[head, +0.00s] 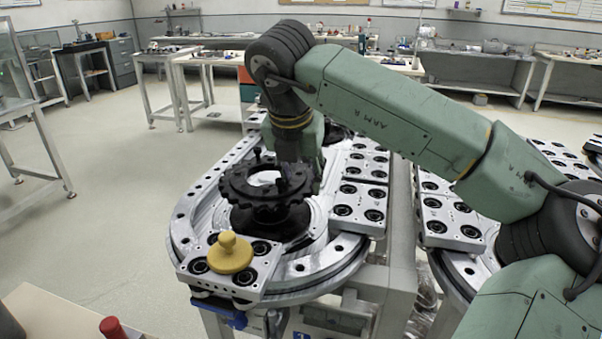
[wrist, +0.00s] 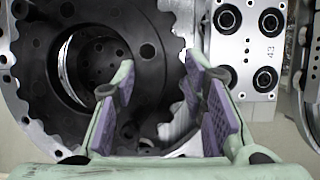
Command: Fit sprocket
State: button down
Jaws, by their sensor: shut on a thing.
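The black toothed sprocket (head: 235,190) is a wide ring with upright black pegs, over a dark hub (head: 272,222) at the near end of the ring track. It looks about level; whether it touches the hub is not clear. In the wrist view the sprocket (wrist: 150,25) fills the left and middle, with its large hole at left. My gripper (wrist: 160,85) has its purple-padded fingers on either side of the sprocket's rim part, shut on it. In the head view my gripper's fingers are mostly hidden at the sprocket's far right side.
A yellow knobbed piece (head: 230,256) sits on the front carriage plate. Carriages with black round sockets (head: 358,203) line the track's right side, also in the wrist view (wrist: 247,45). A second track (head: 450,230) stands at right. Open floor (head: 100,210) lies at left.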

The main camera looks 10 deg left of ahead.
jog(key=shift+f+b, duration=0.5)
jog(key=shift+f, duration=0.3)
jog(key=shift+f+b, duration=0.75)
jog(key=shift+b, duration=0.55)
dwell(1.6)
jog(key=shift+r, duration=0.25)
jog(key=shift+r, duration=0.2)
jog(key=shift+b, duration=0.35)
dwell(2.0)
jog(key=shift+f+b, duration=0.4)
jog(key=shift+f, duration=0.05)
jog(key=shift+r, duration=0.2)
dwell(0.3)
jog(key=shift+r, duration=0.25)
